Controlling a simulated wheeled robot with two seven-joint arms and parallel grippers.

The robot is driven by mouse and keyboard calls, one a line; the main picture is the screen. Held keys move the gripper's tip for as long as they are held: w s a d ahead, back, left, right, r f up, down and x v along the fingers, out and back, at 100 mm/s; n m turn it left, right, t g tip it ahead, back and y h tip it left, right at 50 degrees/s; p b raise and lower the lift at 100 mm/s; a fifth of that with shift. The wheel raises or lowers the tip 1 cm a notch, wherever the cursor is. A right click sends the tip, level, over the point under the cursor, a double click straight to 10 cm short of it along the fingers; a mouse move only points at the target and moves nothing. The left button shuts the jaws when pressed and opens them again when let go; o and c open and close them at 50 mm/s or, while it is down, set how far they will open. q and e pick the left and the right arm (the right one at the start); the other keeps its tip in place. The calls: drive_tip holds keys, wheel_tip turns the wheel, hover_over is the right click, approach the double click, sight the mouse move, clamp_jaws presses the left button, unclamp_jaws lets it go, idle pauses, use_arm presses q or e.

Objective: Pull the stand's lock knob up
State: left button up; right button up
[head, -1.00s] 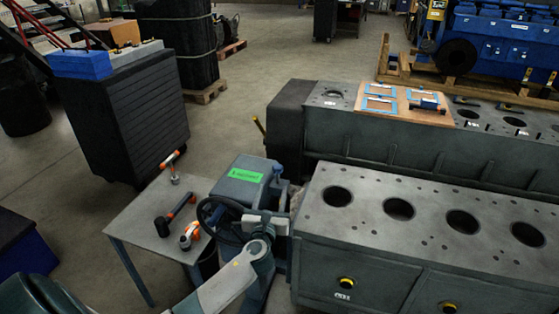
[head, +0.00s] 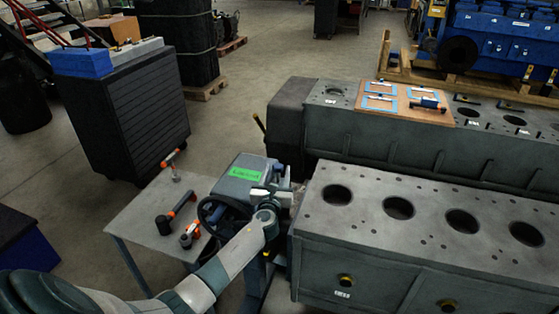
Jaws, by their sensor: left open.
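The stand's grey gearbox (head: 240,170) carries a green label (head: 246,174) that appears to read "Locked". A dark handwheel (head: 213,212) is on its near side. My left gripper (head: 277,178) is open at the gearbox's right edge, with its fingers up around the place of the blue lock knob. The knob is small and mostly hidden by the fingers, and I cannot tell whether they touch it. My left arm reaches in from the bottom left and covers part of the stand. My right gripper is out of view.
A grey engine block (head: 420,240) with round bores stands right of the gripper, close to it. A small table (head: 150,215) with several orange-and-black tools is at left. A second block (head: 390,140) lies behind. Open floor shows at the upper middle.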

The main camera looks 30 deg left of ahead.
sight(279, 164)
use_arm(q)
drive_tip(key=x, duration=0.7)
drive_tip(key=shift+w+b, duration=0.1)
drive_tip(key=shift+b, duration=0.3)
